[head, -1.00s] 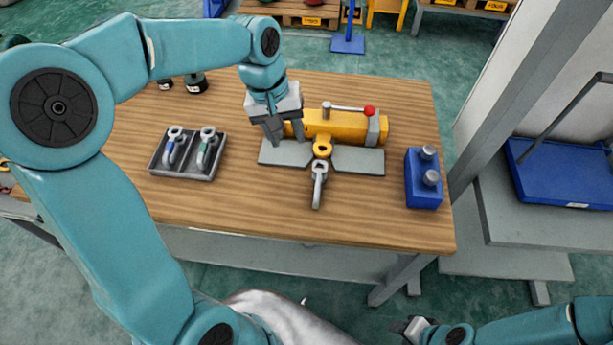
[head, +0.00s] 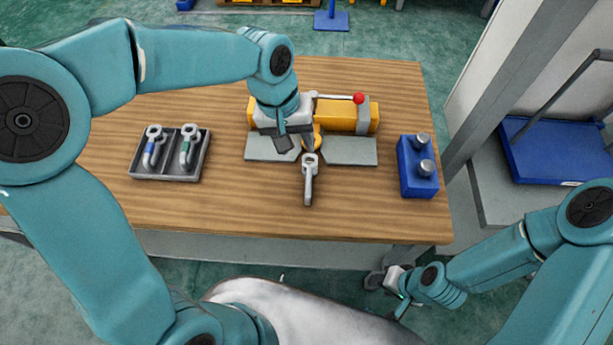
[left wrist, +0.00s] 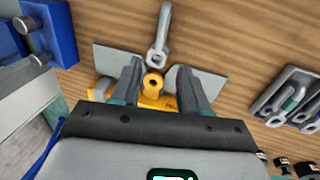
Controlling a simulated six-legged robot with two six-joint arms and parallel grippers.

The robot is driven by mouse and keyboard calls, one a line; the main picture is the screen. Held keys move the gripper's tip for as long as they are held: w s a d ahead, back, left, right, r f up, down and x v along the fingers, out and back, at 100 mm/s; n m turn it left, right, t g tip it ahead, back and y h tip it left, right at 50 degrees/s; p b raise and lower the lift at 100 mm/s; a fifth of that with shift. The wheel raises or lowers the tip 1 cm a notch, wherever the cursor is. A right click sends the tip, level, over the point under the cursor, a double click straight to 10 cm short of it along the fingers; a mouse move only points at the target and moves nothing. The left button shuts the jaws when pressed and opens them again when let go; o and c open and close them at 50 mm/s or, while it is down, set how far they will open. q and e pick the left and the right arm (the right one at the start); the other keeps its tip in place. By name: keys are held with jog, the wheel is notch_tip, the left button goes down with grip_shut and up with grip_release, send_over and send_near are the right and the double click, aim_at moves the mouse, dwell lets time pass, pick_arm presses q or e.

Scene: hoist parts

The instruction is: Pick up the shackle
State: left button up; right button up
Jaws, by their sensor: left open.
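A grey metal piece with a ring end and a long narrow body (head: 309,180), likely the shackle, lies on the wooden table in front of a yellow eye (head: 317,137). It also shows in the left wrist view (left wrist: 160,38), beyond my fingertips. My left gripper (head: 297,146) is open and empty, pointing down over the yellow eye, just behind the grey piece's ring. In the left wrist view the yellow eye (left wrist: 153,84) shows between its two fingers (left wrist: 157,74). My right gripper (head: 388,285) is low beyond the table's front edge, too small to read.
A yellow fixture (head: 345,115) with a red-knobbed lever and grey plates (head: 350,151) stands behind. A grey tray (head: 168,178) at left holds two similar ring-ended pieces, marked blue and green. A blue block (head: 417,180) with two metal pegs stands right. The front table strip is clear.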

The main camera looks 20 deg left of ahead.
aim_at(309, 176)
pick_arm(q)
jog(key=f, duration=0.4)
jog(key=d+f+p, duration=0.1)
jog(key=f, duration=0.3)
jog(key=d+f, duration=0.1)
jog(key=f, duration=0.3)
jog(key=shift+w+d+f, duration=0.2)
jog(key=shift+w+f, duration=0.1)
jog(key=shift+w, duration=0.05)
jog(key=shift+c, duration=0.2)
grip_shut()
